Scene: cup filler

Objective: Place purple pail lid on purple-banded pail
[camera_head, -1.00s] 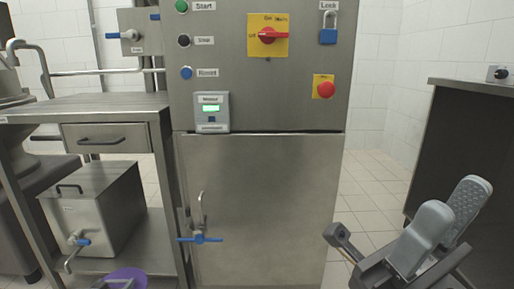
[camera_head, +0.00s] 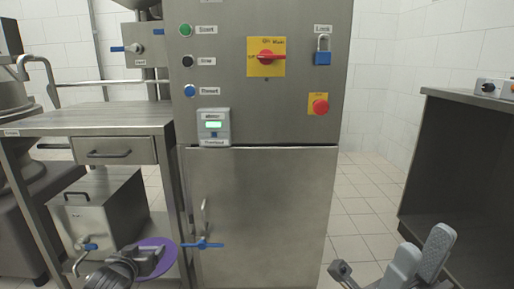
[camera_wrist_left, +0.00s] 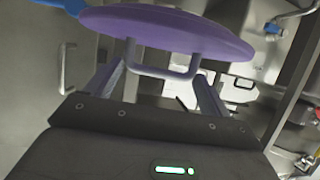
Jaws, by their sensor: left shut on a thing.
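The purple lid (camera_head: 158,258) is a round disc at the lower left of the head view. It fills the top of the left wrist view (camera_wrist_left: 170,28), where its U-shaped handle (camera_wrist_left: 165,70) shows. My left gripper (camera_head: 150,262) is shut on that handle and holds the lid up in front of the steel table's lower shelf. My right gripper (camera_head: 418,258) is at the lower right of the head view, away from the lid; its two grey fingers stand apart with a gap between them. The purple-banded pail is not in view.
A steel cabinet (camera_head: 265,215) with a control panel and a blue-handled valve (camera_head: 203,244) stands just right of the lid. A steel box with a tap (camera_head: 100,210) sits on the table's lower shelf. The table top (camera_head: 95,118) is bare. Tiled floor (camera_head: 358,215) is clear right of the cabinet.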

